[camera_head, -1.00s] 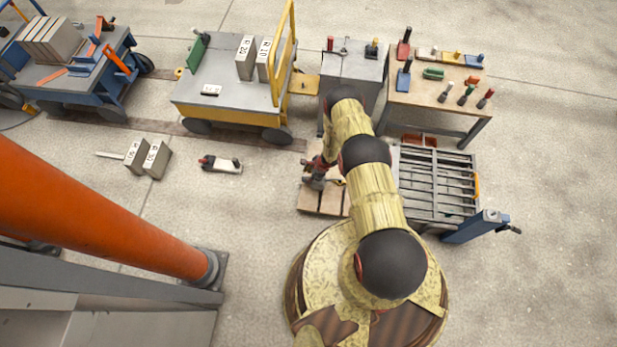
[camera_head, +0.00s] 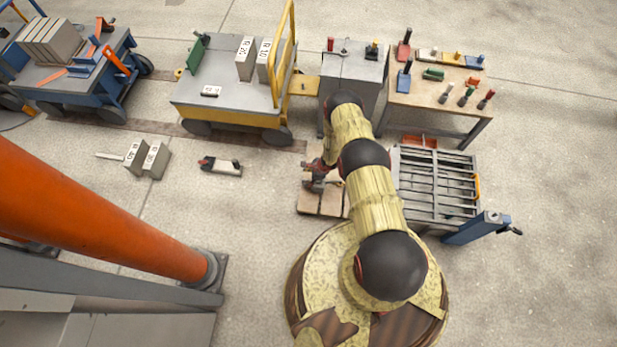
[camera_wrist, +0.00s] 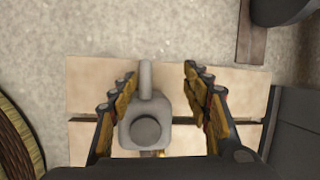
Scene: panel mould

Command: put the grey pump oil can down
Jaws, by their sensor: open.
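The grey pump oil can (camera_wrist: 132,112) shows from above in the wrist view, with a round dark top and a narrow part pointing up the picture. It is over pale wooden boards (camera_wrist: 215,85) and looks to stand on them. My gripper (camera_wrist: 158,76) is open around it. The left finger is close against the can, and I cannot tell if they touch; a clear gap lies between the can and the right finger. In the head view my gripper (camera_head: 318,178) is low over the wooden boards (camera_head: 310,200), partly behind my arm. I cannot make out the can there.
A grey slatted rack (camera_head: 436,205) with a blue fitting (camera_head: 470,231) stands close right of the boards. A grey cabinet (camera_head: 352,68) and a wooden bench (camera_head: 425,97) are behind. A yellow cart (camera_head: 225,112) is at back left.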

